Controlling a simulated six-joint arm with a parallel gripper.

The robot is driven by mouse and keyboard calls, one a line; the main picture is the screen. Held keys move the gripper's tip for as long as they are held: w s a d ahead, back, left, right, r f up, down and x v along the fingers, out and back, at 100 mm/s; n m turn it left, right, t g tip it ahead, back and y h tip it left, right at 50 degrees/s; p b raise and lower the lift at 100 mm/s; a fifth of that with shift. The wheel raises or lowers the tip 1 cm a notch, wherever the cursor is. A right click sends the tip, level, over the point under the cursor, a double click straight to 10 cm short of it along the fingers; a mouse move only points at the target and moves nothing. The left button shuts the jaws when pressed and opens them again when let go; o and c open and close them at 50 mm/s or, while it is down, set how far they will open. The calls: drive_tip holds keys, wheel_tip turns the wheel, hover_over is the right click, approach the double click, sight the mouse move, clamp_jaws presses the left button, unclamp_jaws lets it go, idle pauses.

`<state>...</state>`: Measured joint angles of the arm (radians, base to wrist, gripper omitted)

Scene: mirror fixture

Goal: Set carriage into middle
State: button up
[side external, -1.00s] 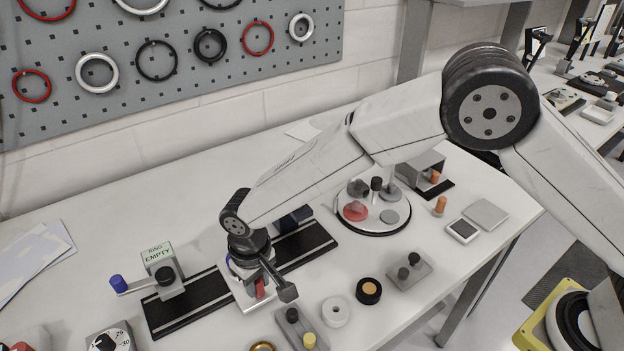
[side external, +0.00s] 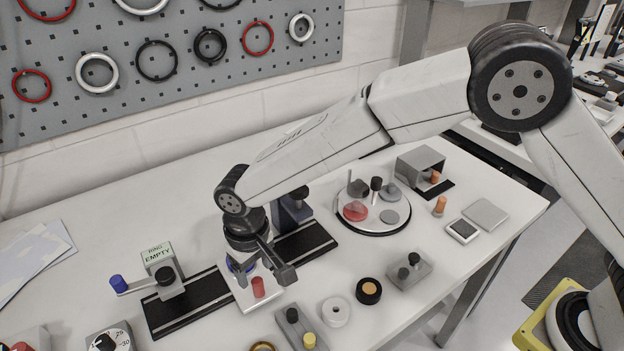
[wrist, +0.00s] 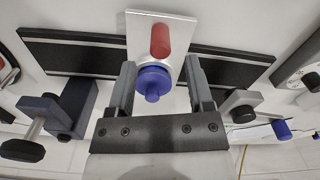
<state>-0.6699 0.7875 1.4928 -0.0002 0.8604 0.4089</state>
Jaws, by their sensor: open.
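The carriage is a pale plate (side external: 247,298) across the black rail (side external: 185,312), with an upright red peg (side external: 258,287) and a blue knob (wrist: 153,82). It also shows in the wrist view (wrist: 138,28). The carriage sits between the grey end block with the sign (side external: 168,283) on the left and the dark blue block (side external: 291,212) on the right. My gripper (side external: 264,264) is over the carriage. In the wrist view its open fingers (wrist: 160,68) appear on either side of the blue knob, with gaps. The red peg is ahead of the fingers. Knob contact is not visible.
A lever with a blue end (side external: 118,283) sticks out left of the rail. A round tray (side external: 372,229) stands right of the rail.

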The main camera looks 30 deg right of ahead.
drive_tip(key=shift+r, duration=1.85)
drive_tip(key=shift+d, duration=0.3)
drive_tip(key=s+d+r+m+t, duration=0.1)
drive_tip(key=s+d+r+m, duration=0.1)
drive_tip(key=d, duration=1.7)
drive_tip(key=s+d+m+t, duration=0.1)
drive_tip(key=s+d, duration=1)
drive_tip(key=d, duration=0.2)
drive_tip(key=shift+f+t, duration=0.3)
drive_tip(key=shift+f, duration=0.1)
